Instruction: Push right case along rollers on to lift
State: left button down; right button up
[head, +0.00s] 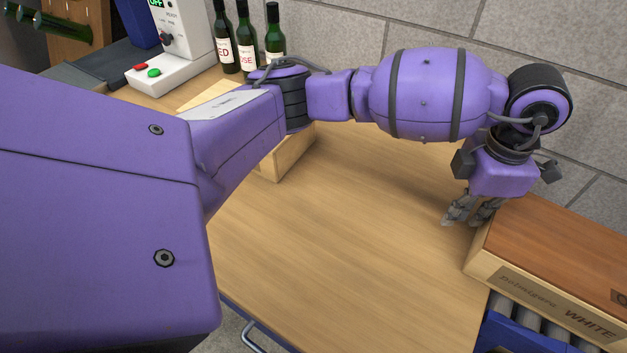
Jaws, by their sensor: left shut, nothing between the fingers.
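The wooden case (565,245) has a brown top and a light front marked WHITE. It is at the right edge of the head view, partly cut off. Grey rollers (530,318) in a blue frame show below its front. My left gripper (468,210) points down at the case's left end, over the table. Its fingers are together with nothing between them. I cannot tell whether they touch the case. My right gripper is out of view. I see no lift here.
The wooden table (350,250) is clear in the middle. Several dark wine bottles (246,45) and a white control box (180,40) with buttons stand at the back left. A pale wooden box (285,158) is partly hidden behind my arm. A grey block wall (420,25) closes the back.

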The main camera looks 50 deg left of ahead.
aim_at(581, 258)
pick_arm(q)
jog(key=shift+w+d, duration=0.25)
jog(key=shift+d, duration=0.8)
jog(key=shift+w+d, duration=0.3)
jog(key=shift+d, duration=0.75)
jog(key=shift+w+d, duration=0.25)
jog(key=shift+d, duration=0.8)
jog(key=shift+a, duration=0.1)
jog(key=shift+s+a, duration=0.2)
jog(key=shift+a, duration=0.35)
jog(key=shift+s+d+p, duration=0.15)
jog(key=shift+s+p, duration=0.5)
jog(key=shift+w+d, duration=0.3)
jog(key=shift+d, duration=0.9)
jog(key=shift+w+d, duration=0.3)
jog(key=shift+d, duration=0.85)
jog(key=shift+w+d, duration=0.3)
jog(key=shift+d, duration=0.9)
jog(key=shift+w+d+b, duration=0.2)
jog(key=shift+w+d, duration=0.05)
jog(key=shift+d, duration=0.75)
jog(key=shift+w+d+b, duration=0.2)
jog(key=shift+d, duration=0.75)
jog(key=shift+w+d+b, duration=0.2)
jog(key=shift+w+d, duration=0.05)
jog(key=shift+d, duration=0.75)
